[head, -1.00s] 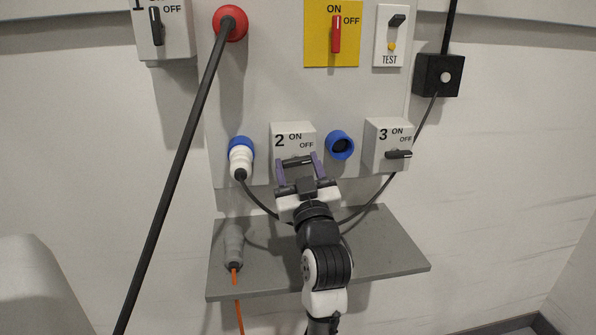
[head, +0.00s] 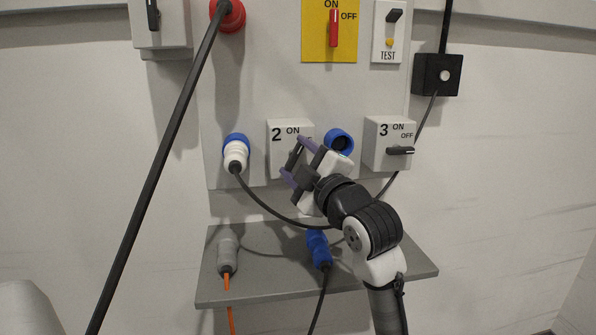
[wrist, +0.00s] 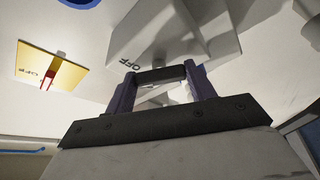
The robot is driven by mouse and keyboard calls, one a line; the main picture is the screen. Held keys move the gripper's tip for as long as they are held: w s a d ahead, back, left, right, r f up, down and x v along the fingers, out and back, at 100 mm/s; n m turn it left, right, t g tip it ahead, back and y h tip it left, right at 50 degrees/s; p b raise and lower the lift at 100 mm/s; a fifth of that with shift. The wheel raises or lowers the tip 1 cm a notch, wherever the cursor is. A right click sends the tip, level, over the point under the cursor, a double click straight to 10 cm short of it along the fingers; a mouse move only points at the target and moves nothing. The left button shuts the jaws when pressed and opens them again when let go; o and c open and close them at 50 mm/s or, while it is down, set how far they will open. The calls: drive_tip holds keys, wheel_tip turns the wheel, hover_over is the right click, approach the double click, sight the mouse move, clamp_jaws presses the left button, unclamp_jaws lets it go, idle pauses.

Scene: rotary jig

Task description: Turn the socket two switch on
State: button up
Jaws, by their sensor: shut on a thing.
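The socket two switch box (head: 278,148) is white, marked 2 and ON, on the panel left of centre. Its OFF label is hidden by my gripper in the head view but shows in the wrist view, on the box (wrist: 185,30). My gripper (head: 294,159) is shut on the black switch handle (head: 292,157), one purple finger at each end. The handle is tilted steeply, its upper end leaning right. In the wrist view the handle (wrist: 160,74) lies between the fingertips.
A white-and-blue plug (head: 235,152) with a black cable is at the left. A blue socket (head: 339,142) is close behind my gripper's right side. Switch box three (head: 385,143) stands further right. A grey shelf (head: 375,260) below bears a blue connector (head: 319,250) and a grey one (head: 227,252).

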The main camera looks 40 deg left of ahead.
drive_tip(key=n, duration=0.3)
drive_tip(key=n+g+h+b, duration=0.1)
drive_tip(key=n, duration=0.1)
drive_tip(key=shift+r+n+g, duration=0.1)
drive_tip(key=shift+n+g, duration=0.2)
drive_tip(key=shift+n, duration=0.1)
idle(0.3)
drive_tip(key=o, duration=1)
drive_tip(key=v, duration=0.4)
drive_tip(key=b+v, duration=0.1)
drive_tip(key=v, duration=0.4)
drive_tip(key=b+v, duration=0.1)
drive_tip(key=v, duration=0.4)
drive_tip(key=shift+r, duration=0.4)
drive_tip(key=shift+a, duration=0.1)
